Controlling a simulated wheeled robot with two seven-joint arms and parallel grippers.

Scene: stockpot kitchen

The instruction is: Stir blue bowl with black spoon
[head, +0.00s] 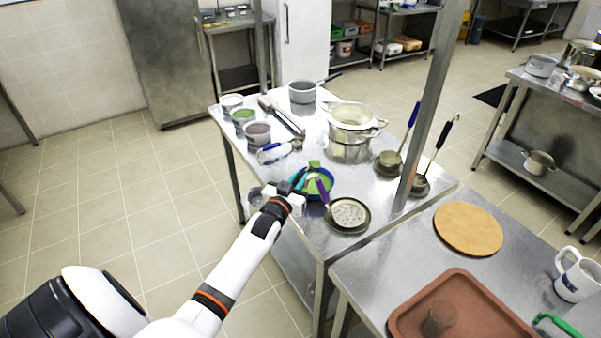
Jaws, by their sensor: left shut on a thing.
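The blue bowl (332,192) stands near the front left edge of the steel table and has green contents. My left gripper (292,188) is at the bowl's left rim. It is shut on a thin dark handle, which looks like the black spoon (299,176). The spoon's lower end cannot be made out, so I cannot tell whether it touches the contents. My gripper and arm hide part of the bowl's left side. My right gripper is out of view.
A purple-handled skimmer (349,214) lies right beside the bowl. A metal post (425,120) rises on the right. A brown tray (480,295) is on the nearer table.

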